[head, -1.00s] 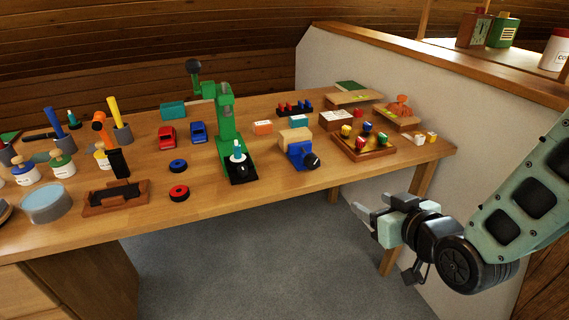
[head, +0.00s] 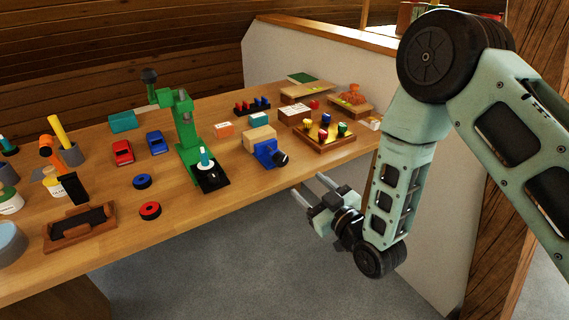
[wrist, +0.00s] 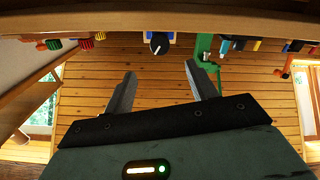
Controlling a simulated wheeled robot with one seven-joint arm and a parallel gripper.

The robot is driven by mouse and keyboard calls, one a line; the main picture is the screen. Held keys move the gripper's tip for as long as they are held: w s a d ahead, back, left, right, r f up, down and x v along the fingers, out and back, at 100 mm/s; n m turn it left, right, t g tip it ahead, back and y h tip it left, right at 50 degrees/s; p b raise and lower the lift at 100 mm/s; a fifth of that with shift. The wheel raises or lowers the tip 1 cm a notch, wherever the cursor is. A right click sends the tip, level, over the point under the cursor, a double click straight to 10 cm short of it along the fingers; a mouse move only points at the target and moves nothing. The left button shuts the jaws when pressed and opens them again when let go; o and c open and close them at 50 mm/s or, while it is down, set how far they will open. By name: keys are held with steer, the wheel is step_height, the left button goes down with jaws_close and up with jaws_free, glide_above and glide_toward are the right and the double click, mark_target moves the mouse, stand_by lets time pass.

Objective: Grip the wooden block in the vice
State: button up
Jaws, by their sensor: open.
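The wooden block (head: 260,138) is pale and sits at the blue vice (head: 267,154) near the table's front edge. Whether the jaws touch it cannot be told. The vice has a black knob (head: 281,158) facing the front; in the wrist view the knob (wrist: 159,43) shows at the top, beyond my fingers. My gripper (head: 312,190) is open and empty, off the table's front edge, below and to the right of the vice. In the wrist view my two fingers (wrist: 160,85) are spread with nothing between them.
The workbench edge (head: 335,165) lies close to my gripper. A green press (head: 187,135) stands left of the vice. A wooden tray with coloured pegs (head: 325,140) is right of it. Orange and teal small blocks (head: 224,129) lie behind.

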mark_target(283, 162)
steer(key=x, duration=1.1)
steer(key=shift+p, duration=0.3)
steer(key=shift+c, duration=0.4)
steer(key=c, duration=0.9)
